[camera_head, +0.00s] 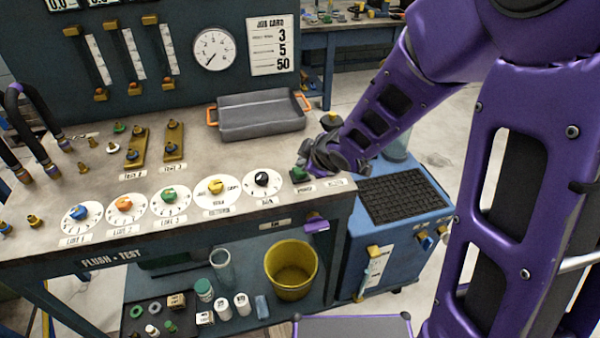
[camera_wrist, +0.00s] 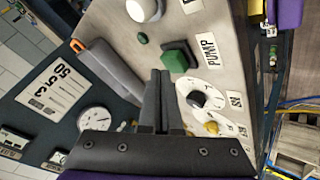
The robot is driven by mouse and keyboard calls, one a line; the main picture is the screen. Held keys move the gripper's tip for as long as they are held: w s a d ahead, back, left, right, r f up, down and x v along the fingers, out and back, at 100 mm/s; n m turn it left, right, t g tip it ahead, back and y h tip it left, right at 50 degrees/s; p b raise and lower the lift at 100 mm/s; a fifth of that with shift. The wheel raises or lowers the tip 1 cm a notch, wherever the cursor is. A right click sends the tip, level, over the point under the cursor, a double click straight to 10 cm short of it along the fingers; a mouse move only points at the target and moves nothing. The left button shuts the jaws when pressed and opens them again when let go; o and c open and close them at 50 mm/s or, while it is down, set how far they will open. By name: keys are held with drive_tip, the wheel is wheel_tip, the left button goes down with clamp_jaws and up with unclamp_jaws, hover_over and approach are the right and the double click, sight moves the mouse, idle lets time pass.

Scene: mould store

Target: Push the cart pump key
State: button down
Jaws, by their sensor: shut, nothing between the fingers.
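A square green key (camera_wrist: 178,57) on a dark base shows in the wrist view beside a label reading PUMP. In the head view the green key (camera_head: 299,175) sits at the bench top's right front corner, partly covered by my gripper. My gripper (camera_wrist: 160,74) is shut and empty, its fingertips just short of the key in the wrist picture. In the head view my gripper (camera_head: 304,168) is low over that corner. I cannot tell whether it touches the key. The blue cart (camera_head: 402,240) with a black grid top stands right of the bench.
A black-knobbed dial (camera_head: 262,180) is left of the key, with several coloured dials further left. A grey tray (camera_head: 262,126) with orange handles lies behind. A white round knob (camera_wrist: 144,9) is beyond the key in the wrist view. A yellow bucket (camera_head: 291,268) stands on the lower shelf.

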drive_tip(key=shift+f+b, duration=0.45)
idle(0.6)
drive_tip(key=shift+r+p, duration=0.95)
drive_tip(key=shift+r, duration=0.1)
wheel_tip(320, 180, up, 6)
drive_tip(key=p, duration=0.5)
drive_tip(key=shift+p, duration=0.4)
